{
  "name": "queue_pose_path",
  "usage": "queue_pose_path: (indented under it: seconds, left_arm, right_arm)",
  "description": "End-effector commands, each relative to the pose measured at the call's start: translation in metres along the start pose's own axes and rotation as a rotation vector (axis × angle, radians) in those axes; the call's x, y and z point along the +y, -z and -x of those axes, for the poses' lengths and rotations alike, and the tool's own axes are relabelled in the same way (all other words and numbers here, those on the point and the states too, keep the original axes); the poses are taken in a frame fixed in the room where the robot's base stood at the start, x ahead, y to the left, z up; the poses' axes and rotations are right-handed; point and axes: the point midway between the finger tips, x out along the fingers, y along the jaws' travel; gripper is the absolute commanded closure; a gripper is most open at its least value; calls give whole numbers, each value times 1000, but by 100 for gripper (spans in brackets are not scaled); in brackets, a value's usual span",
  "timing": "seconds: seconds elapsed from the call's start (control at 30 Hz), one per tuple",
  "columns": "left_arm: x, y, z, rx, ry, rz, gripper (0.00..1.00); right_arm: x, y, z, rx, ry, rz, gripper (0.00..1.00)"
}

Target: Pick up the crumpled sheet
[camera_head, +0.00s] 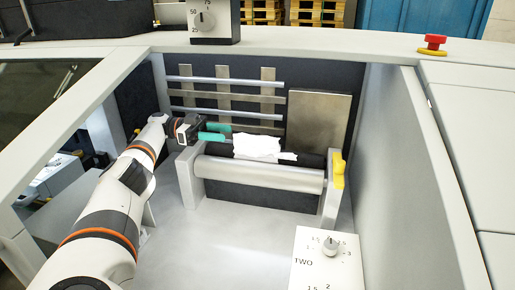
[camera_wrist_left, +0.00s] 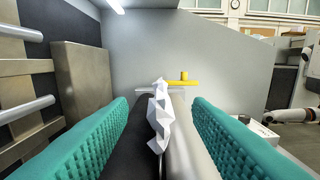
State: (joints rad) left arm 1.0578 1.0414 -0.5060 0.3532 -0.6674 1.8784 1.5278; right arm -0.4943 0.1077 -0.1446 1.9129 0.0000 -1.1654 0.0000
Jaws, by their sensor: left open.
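The crumpled sheet (camera_head: 257,146) is white and jagged. It lies on the dark surface behind the pale roller in the head view. In the left wrist view the crumpled sheet (camera_wrist_left: 159,115) stands up between my fingers in the picture, farther ahead than their tips. My left gripper (camera_head: 220,132) has green ribbed finger pads and is just left of the sheet. My left gripper (camera_wrist_left: 160,120) is open, with one pad on each side of the view and nothing gripped. My right gripper is not in view.
The pale roller (camera_head: 262,174) runs along the front of the sheet. A yellow lever (camera_head: 338,171) stands at its right end. A metal plate (camera_head: 318,121) and bars (camera_head: 225,84) are behind. A dial box (camera_head: 326,262) stands at front right.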

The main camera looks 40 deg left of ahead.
Motion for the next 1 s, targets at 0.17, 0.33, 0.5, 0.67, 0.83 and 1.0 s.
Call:
queue_pose_path:
  seconds: [0.17, 0.33, 0.5, 0.67, 0.83, 1.0]
  left_arm:
    - [-1, -1, -13, 3, 4, 2, 55]
    - [-1, 0, -33, 2, 4, 3, 55]
    - [-1, 0, -46, 0, 2, 1, 55]
    - [-1, 0, -56, 0, 3, 1, 55]
    - [-2, 1, -83, -1, 5, 2, 55]
    - [-1, 2, -99, 0, 2, 2, 55]
  right_arm:
    - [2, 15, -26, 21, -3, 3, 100]
    - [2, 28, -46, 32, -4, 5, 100]
    - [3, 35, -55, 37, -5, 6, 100]
    - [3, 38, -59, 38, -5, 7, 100]
    - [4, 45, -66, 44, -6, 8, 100]
    - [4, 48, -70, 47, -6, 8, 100]
